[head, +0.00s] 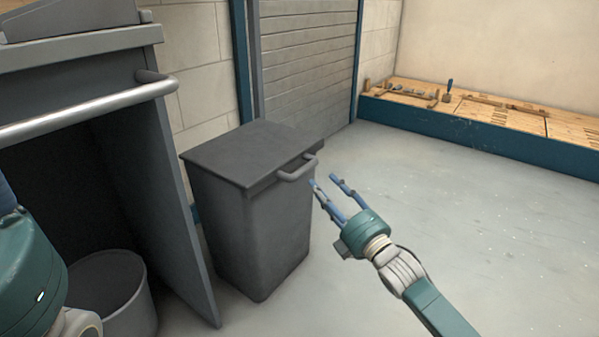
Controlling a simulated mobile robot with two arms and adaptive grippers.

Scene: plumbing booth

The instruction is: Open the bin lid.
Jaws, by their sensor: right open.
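The dark grey bin (252,228) stands on the floor left of the middle in the head view. Its flat lid (248,152) lies closed on top. A grey bar handle (298,170) sticks out from the lid's right front edge. My right gripper (323,181) is open and empty, with its blue fingers pointing up and left at the handle. The fingertips are just right of the handle and look apart from it. My left gripper is not in view.
A grey cabinet with a metal rail (88,113) stands at the left, close to the bin. A round grey bucket (125,300) sits beneath it. A low wooden platform with blue sides (480,137) runs along the back right. The floor (470,215) right of the bin is clear.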

